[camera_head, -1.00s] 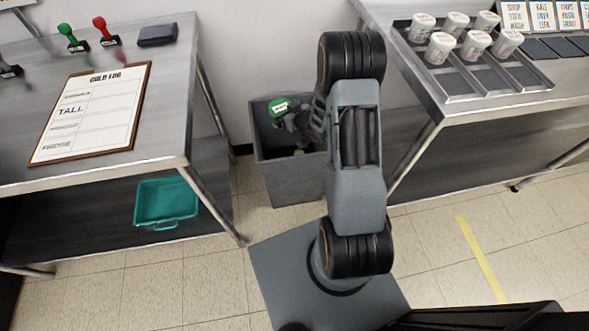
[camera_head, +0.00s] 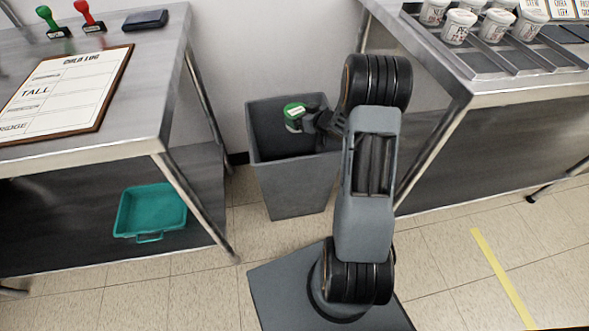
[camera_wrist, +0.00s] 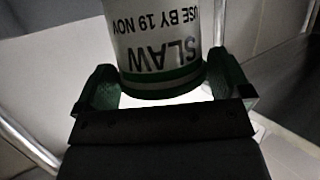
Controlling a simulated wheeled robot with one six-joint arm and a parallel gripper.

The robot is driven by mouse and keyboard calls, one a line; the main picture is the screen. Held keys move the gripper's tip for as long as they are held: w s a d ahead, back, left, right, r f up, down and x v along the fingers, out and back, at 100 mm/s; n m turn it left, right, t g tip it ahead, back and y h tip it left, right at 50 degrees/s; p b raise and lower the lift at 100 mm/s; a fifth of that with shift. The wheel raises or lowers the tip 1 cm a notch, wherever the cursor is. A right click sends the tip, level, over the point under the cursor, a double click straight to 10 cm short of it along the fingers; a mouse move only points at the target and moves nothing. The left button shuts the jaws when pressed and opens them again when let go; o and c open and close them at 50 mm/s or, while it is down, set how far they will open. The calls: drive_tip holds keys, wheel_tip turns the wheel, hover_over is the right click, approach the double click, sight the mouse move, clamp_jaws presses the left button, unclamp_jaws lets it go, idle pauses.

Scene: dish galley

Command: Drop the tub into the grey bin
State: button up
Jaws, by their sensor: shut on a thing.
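The tub (camera_head: 293,112) has a green lid or band and a pale body. In the wrist view the tub (camera_wrist: 160,45) shows the words SLAW and USE BY 19 NOV, upside down, with a green band near the fingers. My gripper (camera_head: 308,119) is shut on it, with a finger on each side. The grey bin (camera_head: 290,185) stands on the floor against the wall. In the head view the tub appears over the bin's opening; its exact height above the rim is hard to tell.
A steel table with a clipboard (camera_head: 68,88) and stamps stands at left, a teal basket (camera_head: 150,212) on its lower shelf. At right a steel table holds a rack (camera_head: 470,65) of white tubs. The bin sits between the tables.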

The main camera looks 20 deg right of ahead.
drive_tip(key=shift+f+b, duration=0.85)
drive_tip(key=shift+f, duration=0.4)
drive_tip(key=o, duration=0.7)
drive_tip(key=shift+r, duration=0.1)
